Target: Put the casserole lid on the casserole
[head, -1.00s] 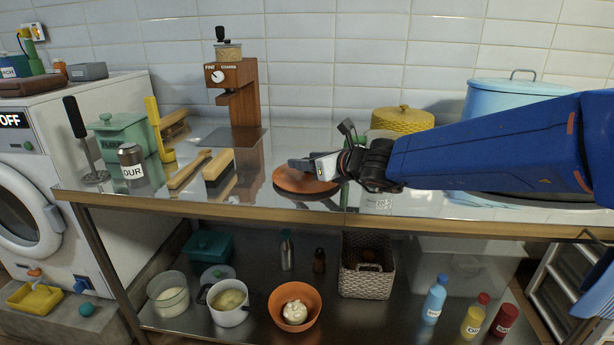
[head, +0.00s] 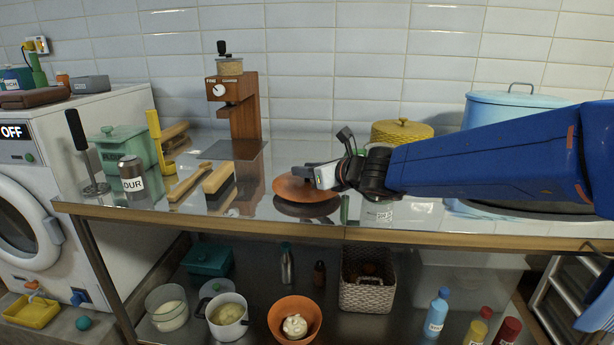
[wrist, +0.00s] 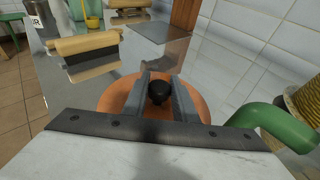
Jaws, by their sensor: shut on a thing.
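The casserole lid is an orange-brown disc (head: 300,190) with a dark knob. In the head view it hangs level, just above the steel counter, with a dark reflection under it. My gripper (head: 318,176) is shut on its knob. In the wrist view the two fingers (wrist: 160,88) stand on either side of the black knob, and the lid (wrist: 118,97) shows around them. I cannot tell for sure which vessel is the casserole. A dark curved rim (head: 520,212) shows under my blue arm at the right, mostly hidden by it.
A wooden grinder (head: 240,110) and brushes (head: 222,180) stand left of the lid. A yellow lidded pot (head: 402,131) and a large light-blue pot (head: 480,112) stand behind my arm. A curved green piece (wrist: 275,122) is close at right in the wrist view.

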